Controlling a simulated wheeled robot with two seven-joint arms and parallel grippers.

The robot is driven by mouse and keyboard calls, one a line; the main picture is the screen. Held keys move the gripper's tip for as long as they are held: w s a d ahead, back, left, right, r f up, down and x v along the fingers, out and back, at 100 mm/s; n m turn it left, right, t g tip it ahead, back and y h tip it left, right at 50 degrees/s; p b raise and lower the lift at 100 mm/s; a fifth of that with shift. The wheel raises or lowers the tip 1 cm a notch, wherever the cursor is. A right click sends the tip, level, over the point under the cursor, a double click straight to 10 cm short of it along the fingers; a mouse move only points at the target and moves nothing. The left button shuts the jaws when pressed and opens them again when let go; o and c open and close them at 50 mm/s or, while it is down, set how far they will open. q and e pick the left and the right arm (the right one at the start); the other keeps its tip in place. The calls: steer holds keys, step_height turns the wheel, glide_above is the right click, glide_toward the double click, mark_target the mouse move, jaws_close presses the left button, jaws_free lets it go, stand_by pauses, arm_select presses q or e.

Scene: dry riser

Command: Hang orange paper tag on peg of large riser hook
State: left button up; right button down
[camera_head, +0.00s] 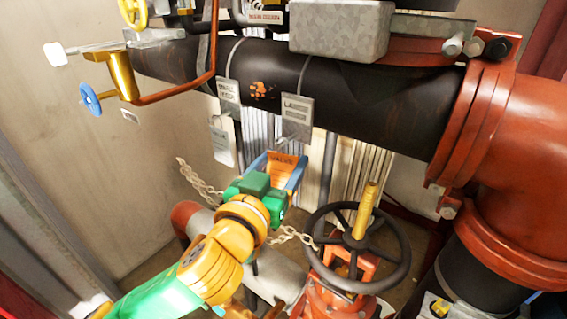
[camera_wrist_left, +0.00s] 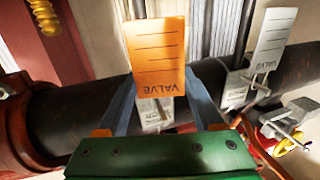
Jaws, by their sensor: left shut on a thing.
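My left gripper (camera_head: 284,172) is shut on the orange paper tag (camera_head: 281,168) and holds it just below the big dark pipe. In the left wrist view the tag (camera_wrist_left: 155,55) stands between the blue fingers of the gripper (camera_wrist_left: 160,95), with its VALVE print upside down. A grey metal hook plate (camera_head: 297,112) hangs from the pipe by a strap, above the tag and apart from it in the head view. In the left wrist view this plate (camera_wrist_left: 152,118) is partly hidden behind the tag. Its peg is hard to make out. My right gripper is out of view.
A second hook plate (camera_head: 228,96) hangs to the left, with a white tag (camera_head: 222,142) below it. A black handwheel (camera_head: 392,262) with a yellow stem stands at lower right. Chains (camera_head: 200,182) hang near my arm. A red flanged pipe (camera_head: 520,150) fills the right.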

arm_select(q)
steer(key=shift+d, duration=0.1)
steer(key=o, duration=1.3)
